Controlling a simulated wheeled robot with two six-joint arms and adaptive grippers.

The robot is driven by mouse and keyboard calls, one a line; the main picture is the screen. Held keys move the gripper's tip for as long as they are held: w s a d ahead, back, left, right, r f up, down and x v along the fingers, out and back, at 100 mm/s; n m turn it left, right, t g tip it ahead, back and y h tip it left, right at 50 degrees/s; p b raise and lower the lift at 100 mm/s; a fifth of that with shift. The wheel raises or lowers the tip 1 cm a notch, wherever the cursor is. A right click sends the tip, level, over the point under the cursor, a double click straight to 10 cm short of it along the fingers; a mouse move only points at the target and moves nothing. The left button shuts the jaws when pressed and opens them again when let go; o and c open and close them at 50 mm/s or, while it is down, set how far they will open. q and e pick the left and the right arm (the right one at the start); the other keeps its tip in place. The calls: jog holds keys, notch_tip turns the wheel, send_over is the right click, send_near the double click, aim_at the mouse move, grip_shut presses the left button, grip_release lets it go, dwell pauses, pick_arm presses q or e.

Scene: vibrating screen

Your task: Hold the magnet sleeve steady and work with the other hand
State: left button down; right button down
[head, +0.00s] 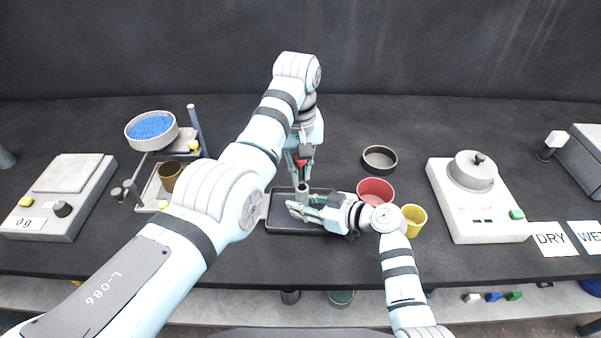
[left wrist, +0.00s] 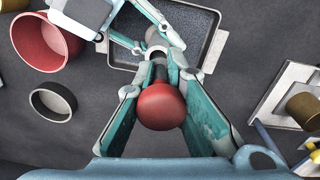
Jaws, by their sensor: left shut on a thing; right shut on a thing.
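My left gripper (head: 300,156) is shut on a red knob (left wrist: 160,106) with a dark stem, above the dark tray. The knob also shows in the head view (head: 300,163). Below it stands a small grey cylinder, the magnet sleeve (head: 302,188), which shows at the stem's far end in the left wrist view (left wrist: 157,50). My right gripper (head: 302,205) comes in low from the right and is shut on the sleeve. I cannot tell how far the stem sits inside the sleeve. The tray (head: 281,228) is partly hidden by my arms.
A red cup (head: 375,190), a yellow cup (head: 413,215) and a dark dish (head: 380,158) stand right of the tray. A sieve with blue grains (head: 151,128) and a brown cup (head: 170,174) are at left. A scale (head: 65,195) and a white device (head: 478,205) flank the table.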

pick_arm(q)
jog(key=shift+r, duration=4.7)
pick_arm(e)
jog(key=shift+f, duration=0.1)
pick_arm(q)
jog(key=shift+f, duration=0.1)
pick_arm(e)
jog(key=c, duration=1.6)
grip_release()
jog(key=o, duration=0.5)
jog(key=shift+o, duration=0.2)
jog(key=shift+d, duration=0.15)
jog(key=shift+v, duration=3.9)
